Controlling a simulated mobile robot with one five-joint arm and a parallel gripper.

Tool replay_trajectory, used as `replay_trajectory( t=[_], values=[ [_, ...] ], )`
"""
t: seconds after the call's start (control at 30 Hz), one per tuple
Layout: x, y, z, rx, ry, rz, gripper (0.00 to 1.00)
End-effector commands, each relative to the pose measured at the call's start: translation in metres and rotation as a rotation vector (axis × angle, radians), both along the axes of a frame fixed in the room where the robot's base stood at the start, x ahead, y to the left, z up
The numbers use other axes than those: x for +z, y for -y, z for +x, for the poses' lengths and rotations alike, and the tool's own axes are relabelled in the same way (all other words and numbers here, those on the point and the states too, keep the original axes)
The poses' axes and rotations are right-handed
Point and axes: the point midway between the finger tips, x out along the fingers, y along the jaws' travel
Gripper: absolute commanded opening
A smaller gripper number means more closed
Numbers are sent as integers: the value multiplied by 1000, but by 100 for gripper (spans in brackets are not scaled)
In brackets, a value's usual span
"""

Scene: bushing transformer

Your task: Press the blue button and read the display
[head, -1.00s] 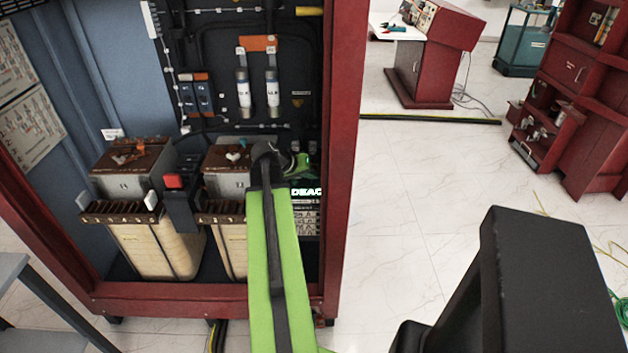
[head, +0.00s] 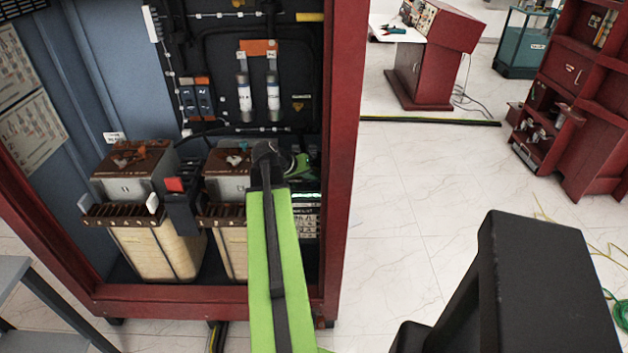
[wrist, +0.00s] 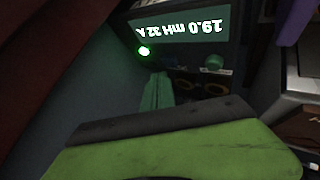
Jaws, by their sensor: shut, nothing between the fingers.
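The device with the display (wrist: 185,25) shows in the wrist view. Its lit text is upside down and seems to read 19.0 mH 32, then a letter like A. A teal round knob or button (wrist: 214,62) sits below the display; I cannot make out a clearly blue button. My gripper (wrist: 157,90) is shut and empty, its green fingers in front of the dark panel. In the head view my gripper (head: 301,165) is inside the cabinet, above the device (head: 309,215), partly hidden by my arm.
The red cabinet frame (head: 340,150) stands close to the right of my arm. Two transformer blocks (head: 128,175) and a red-topped switch (head: 175,185) stand left of it. Fuses (head: 244,95) hang on the back panel.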

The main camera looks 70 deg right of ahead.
Motion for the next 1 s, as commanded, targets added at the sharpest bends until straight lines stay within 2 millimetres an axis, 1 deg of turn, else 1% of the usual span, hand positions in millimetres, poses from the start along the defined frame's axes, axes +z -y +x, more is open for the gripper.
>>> replay_trajectory(
  t=[0.33,0.8,0.9,1.0],
  values=[
    [3,0,0,0,0,0,0],
    [50,0,0,0,0,0,0],
    [53,0,0,0,0,0,0],
    [51,0,0,0,0,0,0]
  ],
)
